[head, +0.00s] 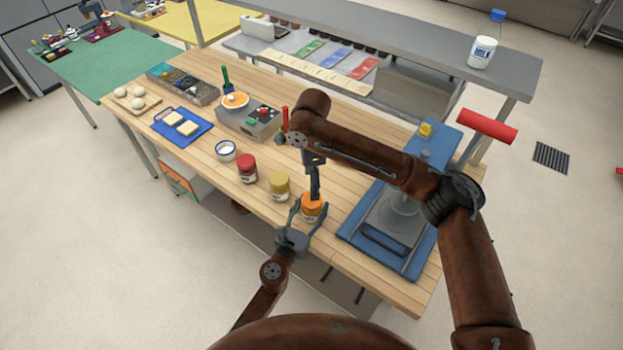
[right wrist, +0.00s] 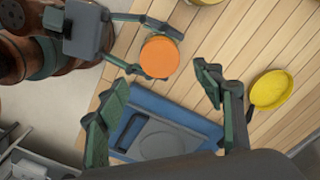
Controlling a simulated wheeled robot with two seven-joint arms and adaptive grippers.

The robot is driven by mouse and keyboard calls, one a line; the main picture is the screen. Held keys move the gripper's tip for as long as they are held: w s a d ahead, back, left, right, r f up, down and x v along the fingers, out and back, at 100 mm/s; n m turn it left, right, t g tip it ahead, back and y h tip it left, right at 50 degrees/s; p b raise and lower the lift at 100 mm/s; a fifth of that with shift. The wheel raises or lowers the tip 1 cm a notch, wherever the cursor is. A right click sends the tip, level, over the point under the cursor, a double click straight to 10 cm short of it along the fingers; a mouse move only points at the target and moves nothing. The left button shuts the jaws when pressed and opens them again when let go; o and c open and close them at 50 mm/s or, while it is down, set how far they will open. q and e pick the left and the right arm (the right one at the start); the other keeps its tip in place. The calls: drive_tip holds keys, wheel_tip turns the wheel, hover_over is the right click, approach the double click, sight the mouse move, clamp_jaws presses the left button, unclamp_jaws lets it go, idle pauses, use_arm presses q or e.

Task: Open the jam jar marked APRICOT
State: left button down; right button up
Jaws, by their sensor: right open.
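The orange-lidded jar (head: 312,209) stands upright near the bench's front edge; its label is too small to read. Its lid (right wrist: 160,57) is on, as the right wrist view shows. My left gripper (head: 308,217) is around the jar from the front, one finger on each side, and appears shut on it; its fingers also show in the right wrist view (right wrist: 163,53). My right gripper (head: 315,190) points down just above the lid, its fingers open and empty. In the right wrist view the lid lies slightly beyond the open fingers (right wrist: 162,82).
A yellow-lidded jar (head: 280,186) and a red-lidded jar (head: 247,168) stand left of it. A blue-based machine (head: 352,237) is close on the right. A yellow pan-like thing (right wrist: 272,90) lies behind.

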sight(312, 208)
use_arm(q)
drive_tip(key=shift+r, duration=0.1)
use_arm(e)
wheel_tip(312, 208, down, 8)
drive_tip(key=shift+r, duration=0.2)
